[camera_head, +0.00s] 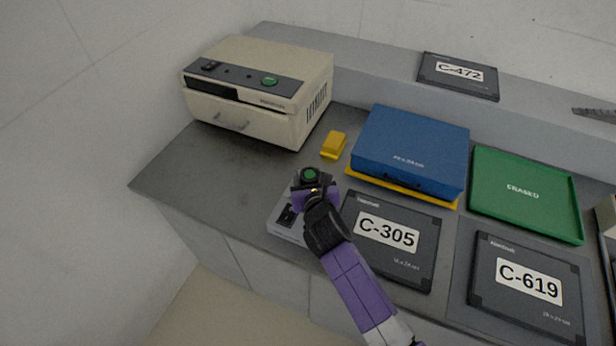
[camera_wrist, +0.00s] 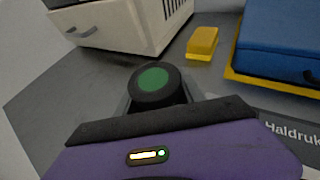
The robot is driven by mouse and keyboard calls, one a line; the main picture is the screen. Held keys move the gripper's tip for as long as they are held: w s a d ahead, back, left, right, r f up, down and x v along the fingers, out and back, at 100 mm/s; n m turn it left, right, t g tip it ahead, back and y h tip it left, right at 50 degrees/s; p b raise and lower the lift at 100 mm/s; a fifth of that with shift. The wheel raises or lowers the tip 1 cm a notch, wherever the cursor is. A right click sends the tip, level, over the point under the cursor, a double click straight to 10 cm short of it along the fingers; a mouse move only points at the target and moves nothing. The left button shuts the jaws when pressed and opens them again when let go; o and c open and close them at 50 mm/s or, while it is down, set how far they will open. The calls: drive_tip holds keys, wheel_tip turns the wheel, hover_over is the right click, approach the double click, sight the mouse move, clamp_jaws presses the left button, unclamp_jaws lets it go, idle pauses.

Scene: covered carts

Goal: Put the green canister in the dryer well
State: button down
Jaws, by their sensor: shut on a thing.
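The green canister (camera_head: 310,174) shows as a dark cylinder with a green disc on its top. It also shows in the wrist view (camera_wrist: 154,82), upright just ahead of my gripper body. My gripper (camera_head: 312,188) is shut on the canister, above or beside a light grey device (camera_head: 284,228) near the front edge of the counter. My arm hides part of that device. I cannot tell whether the canister touches anything below it. No dryer well can be made out for certain; the grey device has dark markings on its top.
A cream machine (camera_head: 310,66) with a green button stands at the back left. A yellow block (camera_head: 333,145) and a blue case (camera_head: 412,145) on a yellow tray are behind my gripper. Dark panels C-305 (camera_head: 390,262) and C-619 (camera_head: 525,315) lie right. The left counter is clear.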

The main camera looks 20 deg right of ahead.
drive_tip(key=shift+f, duration=0.1)
drive_tip(key=c, duration=0.7)
unclamp_jaws()
drive_tip(key=v, duration=1.2)
